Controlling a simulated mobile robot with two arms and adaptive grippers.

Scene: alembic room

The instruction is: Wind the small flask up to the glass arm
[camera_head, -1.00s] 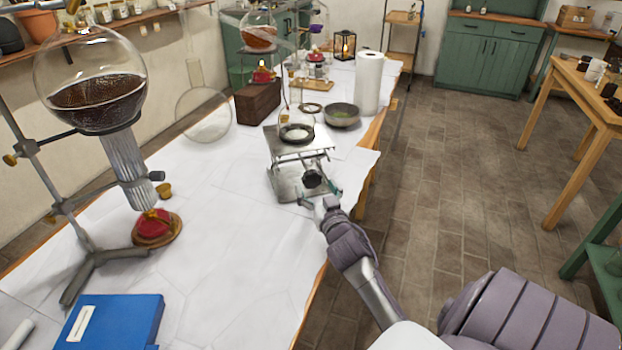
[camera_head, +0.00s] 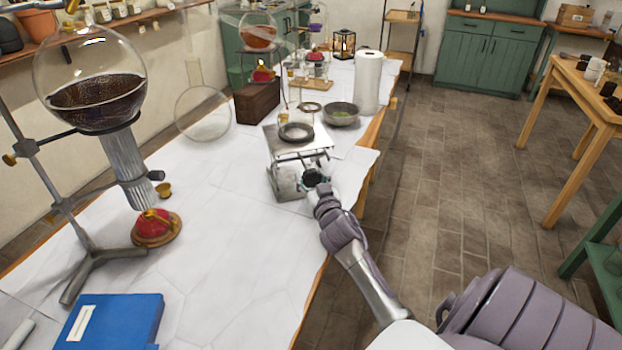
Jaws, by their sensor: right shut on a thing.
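The metal lab jack (camera_head: 287,181) stands near the table's right edge, with a dark ring (camera_head: 296,132) on its top plate. In the earlier view a small clear flask stood in this ring; now I cannot make out its glass. A pale, see-through glass arm (camera_head: 250,28) slants above and behind the jack; its lower end is hard to see. My right gripper (camera_head: 314,180) is at the front of the jack, shut on its dark knob, which the fingers mostly hide. My left gripper is out of view.
A large round flask of dark liquid (camera_head: 97,104) hangs on a stand at left, by a red burner (camera_head: 157,228). A grey bowl (camera_head: 341,114) and paper roll (camera_head: 367,84) stand behind the jack. A blue book (camera_head: 112,322) lies in front.

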